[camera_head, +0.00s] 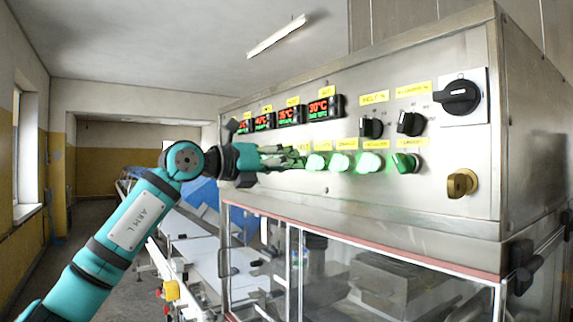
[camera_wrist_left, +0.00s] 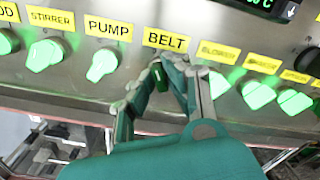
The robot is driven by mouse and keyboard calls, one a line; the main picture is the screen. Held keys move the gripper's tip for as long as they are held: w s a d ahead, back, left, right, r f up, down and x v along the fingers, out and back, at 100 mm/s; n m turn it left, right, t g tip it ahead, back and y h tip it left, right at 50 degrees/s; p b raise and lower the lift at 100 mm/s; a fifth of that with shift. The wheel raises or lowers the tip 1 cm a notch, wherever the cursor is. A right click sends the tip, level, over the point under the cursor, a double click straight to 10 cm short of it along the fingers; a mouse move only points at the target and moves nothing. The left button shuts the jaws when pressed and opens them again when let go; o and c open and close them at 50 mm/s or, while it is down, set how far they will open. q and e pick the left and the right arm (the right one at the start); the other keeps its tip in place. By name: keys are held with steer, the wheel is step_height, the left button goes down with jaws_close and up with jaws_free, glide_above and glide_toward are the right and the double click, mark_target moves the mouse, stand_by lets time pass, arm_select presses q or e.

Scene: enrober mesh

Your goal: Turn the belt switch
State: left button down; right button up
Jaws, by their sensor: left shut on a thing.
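The belt switch (camera_wrist_left: 160,77) sits under the yellow BELT label (camera_wrist_left: 165,41) in the left wrist view. It is mostly hidden between the fingers and looks dark, so its angle is not clear. My left gripper (camera_wrist_left: 166,66) is shut on it, with one finger on each side. In the head view my left gripper (camera_head: 296,158) reaches the control panel (camera_head: 447,135) from the left, at the left end of the visible row of lit green switches. My right gripper is in neither view.
The lit pump switch (camera_wrist_left: 102,65) is close on the left, and the blower switch (camera_wrist_left: 217,84) on the right. Black knobs (camera_head: 371,127) and temperature displays (camera_head: 319,107) are above the row. A glazed guard (camera_head: 370,285) is below. The conveyor (camera_head: 195,250) runs behind my arm.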

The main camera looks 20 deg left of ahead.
arm_select(q)
steer(key=shift+r+n, duration=0.1)
steer(key=shift+n, duration=0.2)
steer(key=c, duration=1.4)
jaws_free()
steer(key=shift+w, duration=0.1)
steer(key=shift+o, duration=0.2)
steer(key=v, duration=1.2)
